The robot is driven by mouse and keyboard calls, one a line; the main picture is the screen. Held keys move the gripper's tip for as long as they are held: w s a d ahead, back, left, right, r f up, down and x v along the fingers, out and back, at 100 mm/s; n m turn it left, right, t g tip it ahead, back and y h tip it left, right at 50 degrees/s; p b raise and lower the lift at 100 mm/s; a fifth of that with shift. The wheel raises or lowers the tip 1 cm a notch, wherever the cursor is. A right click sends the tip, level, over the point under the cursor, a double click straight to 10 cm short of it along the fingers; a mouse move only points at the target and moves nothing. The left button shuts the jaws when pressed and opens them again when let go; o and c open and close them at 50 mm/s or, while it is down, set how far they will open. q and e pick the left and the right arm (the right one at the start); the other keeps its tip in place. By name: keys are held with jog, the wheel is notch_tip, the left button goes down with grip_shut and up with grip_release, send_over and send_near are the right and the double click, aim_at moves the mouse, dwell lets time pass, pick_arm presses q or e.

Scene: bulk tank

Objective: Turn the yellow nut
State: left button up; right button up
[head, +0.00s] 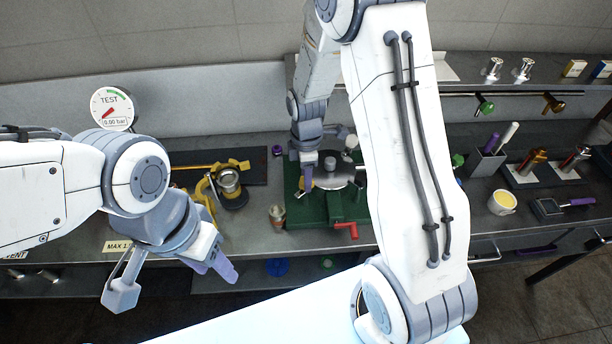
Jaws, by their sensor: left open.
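My left gripper (175,283) is open and empty in front of the bench's front edge, well left of and nearer than the fixture.
A red handle (346,229) sticks out of the fixture's front. A small jar (277,215) stands close by.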

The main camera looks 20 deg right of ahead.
jog(key=o, duration=0.4)
jog(key=shift+r, duration=0.1)
notch_tip(320, 180, up, 10)
jog(key=shift+r+b, duration=0.2)
jog(key=shift+b, duration=0.7)
